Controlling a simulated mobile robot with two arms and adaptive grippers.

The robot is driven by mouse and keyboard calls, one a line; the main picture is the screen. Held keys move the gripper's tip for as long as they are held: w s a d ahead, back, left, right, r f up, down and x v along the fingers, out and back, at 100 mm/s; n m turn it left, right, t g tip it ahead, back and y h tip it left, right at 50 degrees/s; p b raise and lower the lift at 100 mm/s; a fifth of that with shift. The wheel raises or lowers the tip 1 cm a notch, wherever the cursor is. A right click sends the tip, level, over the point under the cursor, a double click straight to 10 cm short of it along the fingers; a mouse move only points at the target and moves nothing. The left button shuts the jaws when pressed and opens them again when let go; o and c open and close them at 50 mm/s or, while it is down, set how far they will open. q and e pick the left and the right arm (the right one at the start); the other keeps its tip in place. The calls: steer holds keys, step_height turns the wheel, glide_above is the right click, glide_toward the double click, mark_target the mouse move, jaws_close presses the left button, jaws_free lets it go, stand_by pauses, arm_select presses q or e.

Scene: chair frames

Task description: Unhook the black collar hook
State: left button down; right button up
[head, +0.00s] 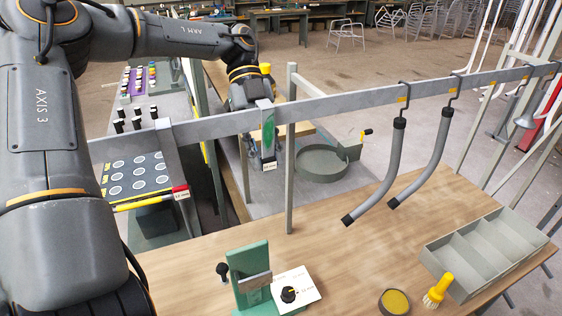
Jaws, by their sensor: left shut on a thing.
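Two grey bent tubes, a left one (378,178) and a right one (425,165), hang from the long grey rail (350,97). Each has a black collar at its top and hangs by a black hook, the left hook (401,92) and the right hook (453,90), beside yellow marks on the rail. Both hooks sit over the rail. My left gripper (264,150) is behind the rail, well left of both tubes, at a green upright piece (268,132). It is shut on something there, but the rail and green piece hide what. My right gripper is out of view.
A post (290,150) holds up the rail. A round grey dish (321,164) lies behind it. On the wooden table are a green stand (250,272), a white dial plate (294,290), a yellow brush (437,291) and a divided grey tray (485,252). The table's middle is clear.

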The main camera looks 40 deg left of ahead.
mark_target(268, 145)
arm_select(q)
steer(key=shift+r, duration=0.1)
steer(key=shift+a+r, duration=0.1)
steer(key=shift+r, duration=0.15)
steer(key=shift+r+p, duration=0.7)
steer(key=shift+r, duration=0.05)
stand_by(0.7)
steer(key=shift+s+d+b, duration=0.15)
steer(key=shift+s+d, duration=0.15)
steer(key=shift+d, duration=0.3)
steer(key=shift+s+d+b, duration=0.15)
steer(key=shift+s+d, duration=0.1)
steer(key=shift+d, duration=0.3)
steer(key=shift+s+d+f, duration=0.1)
stand_by(0.6)
steer(key=shift+d, duration=0.1)
